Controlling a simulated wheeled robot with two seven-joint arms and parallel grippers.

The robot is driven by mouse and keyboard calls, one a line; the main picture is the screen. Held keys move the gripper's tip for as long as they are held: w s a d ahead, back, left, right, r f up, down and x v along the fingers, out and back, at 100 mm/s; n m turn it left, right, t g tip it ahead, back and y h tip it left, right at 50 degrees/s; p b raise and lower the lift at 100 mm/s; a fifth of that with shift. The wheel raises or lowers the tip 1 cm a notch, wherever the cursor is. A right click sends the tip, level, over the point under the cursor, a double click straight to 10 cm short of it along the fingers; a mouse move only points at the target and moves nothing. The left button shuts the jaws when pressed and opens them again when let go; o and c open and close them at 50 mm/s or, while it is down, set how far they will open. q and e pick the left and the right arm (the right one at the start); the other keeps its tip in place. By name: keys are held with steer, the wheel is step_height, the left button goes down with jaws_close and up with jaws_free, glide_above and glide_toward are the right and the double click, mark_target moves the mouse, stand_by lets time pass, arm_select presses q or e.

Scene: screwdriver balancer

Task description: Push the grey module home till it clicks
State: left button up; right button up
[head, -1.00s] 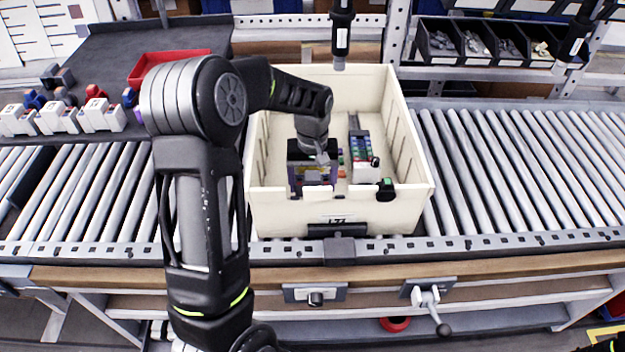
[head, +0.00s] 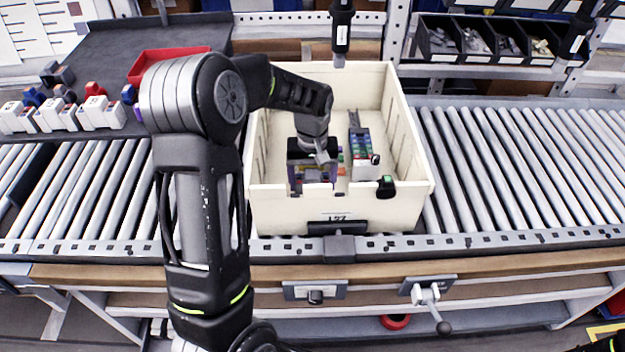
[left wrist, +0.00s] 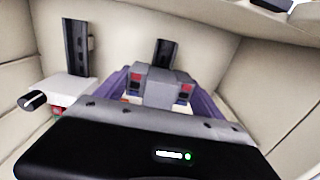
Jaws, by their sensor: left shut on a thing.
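My left gripper (head: 313,178) reaches down into the cream tote (head: 409,170), on its left side. In the left wrist view its purple fingers (left wrist: 160,96) stand on both sides of the grey module (left wrist: 158,82), which has small red and blue parts on its face. The gripper is shut on the module. A dark rail (left wrist: 163,52) rises behind the module in that view. The module's underside and seating are hidden by my gripper, so I cannot tell whether it is fully in.
A row of white and coloured modules (head: 364,158) stands in the tote to the right of my gripper. The tote walls are close around it. The tote sits on a roller conveyor (head: 500,170). A red tray (head: 160,65) and white modules (head: 98,113) are at the left.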

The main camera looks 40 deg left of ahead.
arm_select(q)
steer(key=shift+f+b, duration=0.6)
steer(key=shift+f, duration=0.25)
stand_by(1.4)
stand_by(0.4)
steer(key=o, duration=1.6)
steer(key=shift+c, duration=0.2)
steer(key=shift+r, duration=0.1)
step_height(320, 180, up, 8)
steer(key=shift+f+b, duration=0.2)
steer(key=shift+b, duration=0.1)
steer(key=shift+r, duration=0.15)
